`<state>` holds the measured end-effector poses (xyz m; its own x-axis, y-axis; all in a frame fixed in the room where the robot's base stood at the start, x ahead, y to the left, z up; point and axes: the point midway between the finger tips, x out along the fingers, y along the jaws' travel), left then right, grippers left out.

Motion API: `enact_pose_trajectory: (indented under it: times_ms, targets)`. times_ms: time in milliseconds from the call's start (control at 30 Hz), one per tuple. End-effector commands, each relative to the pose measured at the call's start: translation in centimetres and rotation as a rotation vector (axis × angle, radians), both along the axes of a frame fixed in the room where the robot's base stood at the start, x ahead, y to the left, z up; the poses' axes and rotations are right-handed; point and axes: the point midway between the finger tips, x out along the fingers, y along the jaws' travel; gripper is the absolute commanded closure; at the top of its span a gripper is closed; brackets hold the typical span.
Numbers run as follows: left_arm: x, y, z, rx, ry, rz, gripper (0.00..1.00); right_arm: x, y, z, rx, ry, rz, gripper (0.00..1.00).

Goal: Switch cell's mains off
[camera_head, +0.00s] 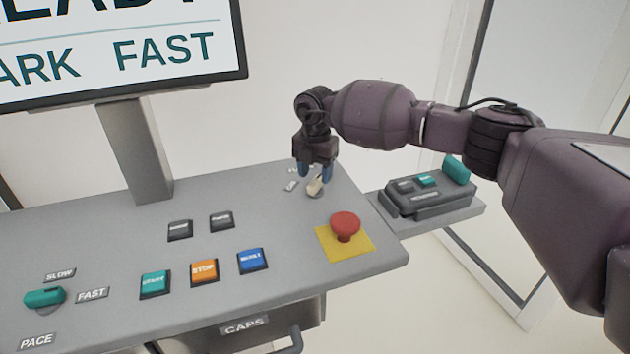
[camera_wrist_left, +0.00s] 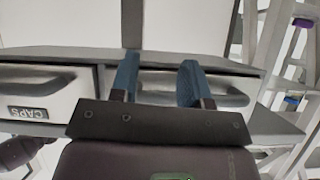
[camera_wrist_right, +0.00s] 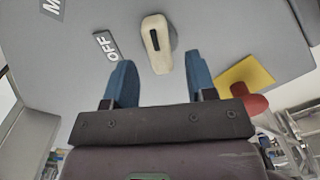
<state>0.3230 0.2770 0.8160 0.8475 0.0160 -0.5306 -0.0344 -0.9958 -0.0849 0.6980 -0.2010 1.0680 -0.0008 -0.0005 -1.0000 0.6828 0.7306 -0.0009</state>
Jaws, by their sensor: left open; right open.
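The mains switch is a cream rotary knob (camera_head: 315,186) with a dark line along its top, near the back right corner of the console. In the right wrist view the knob (camera_wrist_right: 157,43) lies beyond and between my right fingertips, with an OFF label (camera_wrist_right: 107,46) to its left. My right gripper (camera_head: 314,173) is open, pointing down over the knob; in the head view its fingers partly overlap it, and contact cannot be told. My left gripper (camera_wrist_left: 157,82) is open and empty, facing the console front; it is out of the head view.
A red mushroom button (camera_head: 345,225) on a yellow plate stands just in front of the knob. START, STOP and blue buttons (camera_head: 253,261) line the console (camera_head: 110,220). A grey box with teal parts (camera_head: 428,196) sits on a side shelf.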

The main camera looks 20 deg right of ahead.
Motion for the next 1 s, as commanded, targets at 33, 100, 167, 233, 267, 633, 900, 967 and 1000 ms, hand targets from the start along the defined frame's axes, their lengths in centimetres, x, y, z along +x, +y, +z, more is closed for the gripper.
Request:
enact_pose_trajectory:
  times_ms: [33, 100, 167, 233, 267, 633, 900, 967, 1000]
  targets:
    - [0.2, 0.0, 0.2, 0.001, -0.004, -0.001, 0.57, 0.0, 0.0, -0.7, 0.001, 0.002, 0.0, 0.49]
    - [0.3, -0.1, 0.3, 0.0, -0.008, -0.002, 0.57, 0.0, 0.1, -1.6, 0.001, 0.001, 0.0, 0.49]
    - [0.4, -0.1, 0.4, 0.0, -0.01, -0.002, 0.57, 0.0, 0.1, -2.2, 0.001, 0.002, 0.0, 0.49]
    - [0.5, -0.1, 0.5, 0.0, -0.012, -0.002, 0.57, 0.0, 0.0, -2.6, 0.0, 0.0, 0.0, 0.49]
    - [0.5, -0.1, 0.5, 0.001, -0.013, -0.003, 0.57, 0.0, 0.0, -2.8, 0.0, 0.0, 0.0, 0.49]
    - [0.6, -0.1, 0.6, 0.0, -0.016, -0.004, 0.57, 0.0, 0.0, -3.2, 0.001, -0.001, 0.0, 0.49]
    - [0.5, -0.1, 0.5, 0.001, -0.013, -0.003, 0.57, 0.0, 0.0, -3.2, 0.001, -0.001, 0.0, 0.9]
    - [0.4, -0.1, 0.5, 0.001, -0.012, -0.003, 0.57, 0.0, 0.0, -3.2, 0.001, -0.001, 0.0, 0.98]
    - [0.4, 0.0, 0.4, 0.001, -0.01, -0.003, 0.57, 0.0, 0.0, -3.2, 0.001, -0.001, 0.001, 0.98]
